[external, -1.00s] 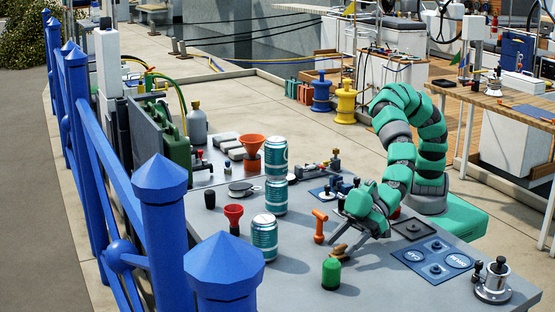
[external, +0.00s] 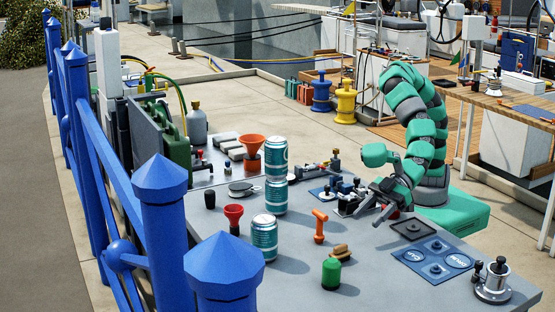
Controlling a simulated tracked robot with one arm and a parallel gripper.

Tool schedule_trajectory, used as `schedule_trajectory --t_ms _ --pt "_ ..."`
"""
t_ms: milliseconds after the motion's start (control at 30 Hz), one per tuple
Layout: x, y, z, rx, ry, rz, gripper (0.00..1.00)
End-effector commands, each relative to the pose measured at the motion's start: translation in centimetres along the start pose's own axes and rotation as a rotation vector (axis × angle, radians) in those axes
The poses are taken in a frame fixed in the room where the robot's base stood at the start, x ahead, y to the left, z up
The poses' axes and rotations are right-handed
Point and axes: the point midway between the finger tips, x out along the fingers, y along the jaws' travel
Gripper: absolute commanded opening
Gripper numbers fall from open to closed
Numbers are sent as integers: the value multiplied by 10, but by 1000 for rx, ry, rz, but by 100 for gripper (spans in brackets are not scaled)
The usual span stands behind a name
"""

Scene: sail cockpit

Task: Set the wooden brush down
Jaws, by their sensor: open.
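The wooden brush (external: 340,252) is a small tan-brown block lying on the grey table (external: 300,279), just behind the green cylinder and right of the orange-handled tool. Nothing holds it. My gripper (external: 362,216) is up and back from the brush, to its right, with its dark fingers apart and empty. The fingers are near a small dark fitting on a blue plate, and I cannot tell whether they touch it.
A green cylinder (external: 331,273) and an orange tool (external: 320,225) stand near the brush. Teal cans (external: 264,238) stand to the left. A dark square tray (external: 411,229) and a blue plate (external: 437,259) lie right. The table between brush and blue plate is clear.

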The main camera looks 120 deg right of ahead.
Motion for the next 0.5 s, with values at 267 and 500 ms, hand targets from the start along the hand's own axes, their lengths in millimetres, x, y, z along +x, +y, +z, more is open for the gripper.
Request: schedule_trajectory --t_ms 267,500 --pt "-2 37 -107 142 168 -79 50" --pt "-64 108 -259 198 365 -208 50"
